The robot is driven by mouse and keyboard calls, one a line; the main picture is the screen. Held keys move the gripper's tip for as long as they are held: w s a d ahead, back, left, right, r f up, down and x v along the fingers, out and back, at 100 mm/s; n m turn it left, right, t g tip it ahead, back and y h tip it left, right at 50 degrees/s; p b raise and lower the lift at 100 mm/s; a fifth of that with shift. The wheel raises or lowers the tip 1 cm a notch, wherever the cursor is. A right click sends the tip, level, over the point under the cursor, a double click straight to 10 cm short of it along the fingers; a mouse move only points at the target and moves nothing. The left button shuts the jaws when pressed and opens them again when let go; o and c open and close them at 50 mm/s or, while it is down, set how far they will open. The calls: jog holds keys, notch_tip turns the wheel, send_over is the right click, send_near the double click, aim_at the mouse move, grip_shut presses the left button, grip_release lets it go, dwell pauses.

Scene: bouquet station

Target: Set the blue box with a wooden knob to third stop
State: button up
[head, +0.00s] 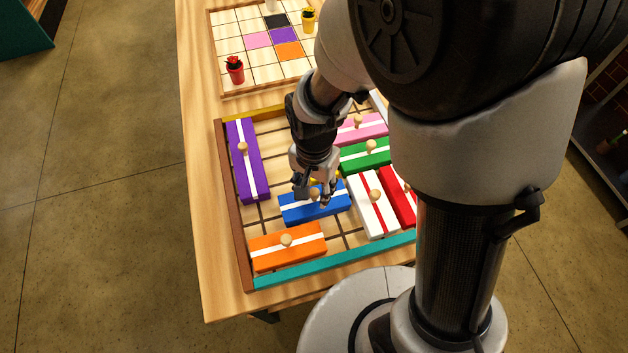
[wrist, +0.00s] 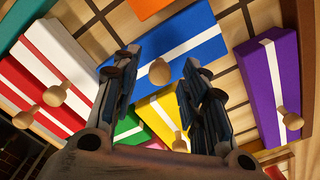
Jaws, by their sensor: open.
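The blue box (head: 318,206) with a white stripe and a wooden knob lies in the shallow wooden tray (head: 348,265), in its lower middle part. It also shows in the wrist view (wrist: 200,38), with its knob (wrist: 159,71) between and just beyond my fingers. My gripper (head: 315,197) is open above the blue box, its fingertips around the knob in the head view. The wrist view shows my gripper (wrist: 165,80) with both fingers apart and nothing between them clearly held. Whether the fingers touch the knob I cannot tell.
Around the blue box lie an orange box (head: 288,246), a purple box (head: 243,165), a white box (head: 372,208), a red box (head: 398,194), a green box (head: 362,156), a pink box (head: 358,132) and a yellow box (wrist: 158,112). Bare grid shows left of it. A flowerpot board (head: 233,40) lies beyond.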

notch_tip(320, 180, up, 12)
dwell(0.4)
